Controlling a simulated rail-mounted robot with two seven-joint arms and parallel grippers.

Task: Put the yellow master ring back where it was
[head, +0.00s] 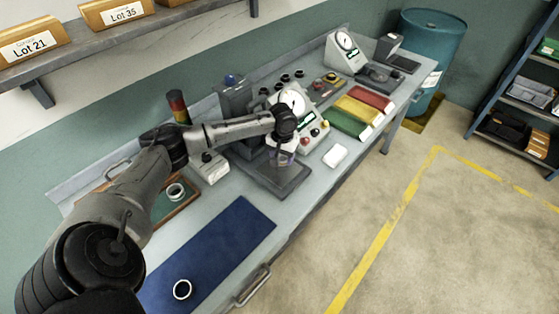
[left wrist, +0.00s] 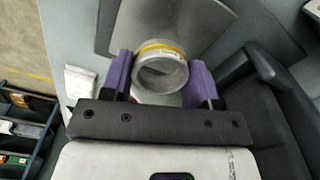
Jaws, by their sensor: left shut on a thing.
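The yellow master ring (left wrist: 160,72), a metal ring with a yellow band and a small label, is held between the purple fingers of my left gripper (left wrist: 158,78) in the left wrist view. In the head view, my left gripper (head: 281,158) hangs over the dark grey plate (head: 286,183) of the machine on the bench. The ring is small and largely hidden by the gripper there. Whether it touches the plate I cannot tell. My right gripper does not show in either view.
One ring (head: 182,289) lies on the blue mat (head: 222,240), another (head: 175,191) in the green-lined tray (head: 163,209). A gauge with a dial (head: 293,100) stands close behind my gripper. Green (head: 347,124), yellow (head: 358,111) and red (head: 370,97) bins lie further right, beyond a white block (head: 335,156).

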